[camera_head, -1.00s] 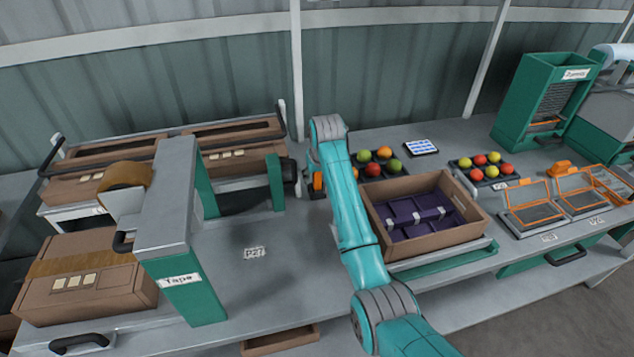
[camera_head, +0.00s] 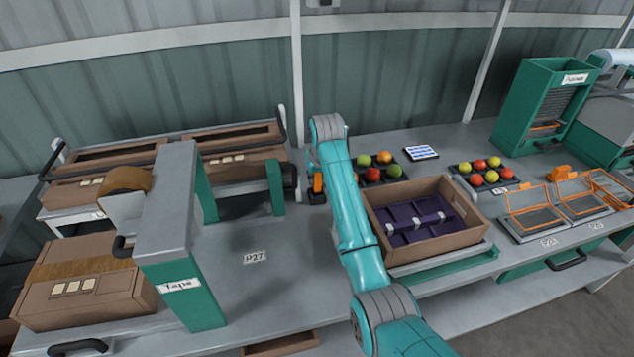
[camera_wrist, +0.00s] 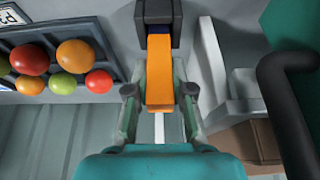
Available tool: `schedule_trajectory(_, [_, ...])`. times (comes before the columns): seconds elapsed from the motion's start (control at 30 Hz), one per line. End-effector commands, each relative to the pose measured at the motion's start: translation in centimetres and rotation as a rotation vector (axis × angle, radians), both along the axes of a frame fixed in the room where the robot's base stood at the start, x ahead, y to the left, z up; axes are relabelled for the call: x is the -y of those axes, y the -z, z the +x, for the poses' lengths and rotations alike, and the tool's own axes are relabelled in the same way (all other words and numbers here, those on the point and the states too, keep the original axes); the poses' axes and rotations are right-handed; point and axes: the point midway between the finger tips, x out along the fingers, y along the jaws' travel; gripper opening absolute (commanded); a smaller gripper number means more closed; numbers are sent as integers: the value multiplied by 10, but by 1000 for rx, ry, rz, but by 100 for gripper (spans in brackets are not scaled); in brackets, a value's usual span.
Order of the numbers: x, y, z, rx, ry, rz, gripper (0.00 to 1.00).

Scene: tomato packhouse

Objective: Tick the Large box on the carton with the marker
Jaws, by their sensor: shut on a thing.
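My gripper (camera_wrist: 159,92) is shut on an orange block-like body, which looks like the marker (camera_wrist: 161,72). The far end of the marker meets a dark grey block (camera_wrist: 158,12), with a dark blue band between them. I cannot tell if it still sits in that block. In the head view a bit of orange (camera_head: 317,184) shows beside my arm's end; my fingers are mostly hidden there.
The grey and green tape machine (camera_head: 165,225) stands right of the taped carton. More cartons (camera_head: 235,157) lie behind it. An open carton (camera_head: 470,236) with purple inserts and trays of tomatoes (camera_head: 485,170) are on the right. The bench around P27 (camera_head: 255,257) is clear.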

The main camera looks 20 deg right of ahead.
Motion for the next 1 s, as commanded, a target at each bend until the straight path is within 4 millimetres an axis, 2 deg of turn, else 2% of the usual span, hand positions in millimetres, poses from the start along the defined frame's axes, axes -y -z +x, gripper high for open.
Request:
schedule_trajectory(0.2, [0,-44,1,4,0,0,0])
schedule_trajectory(0.4, [0,-73,1,3,0,0,0])
schedule_trajectory(1.0, [0,-104,0,2,0,0,0])
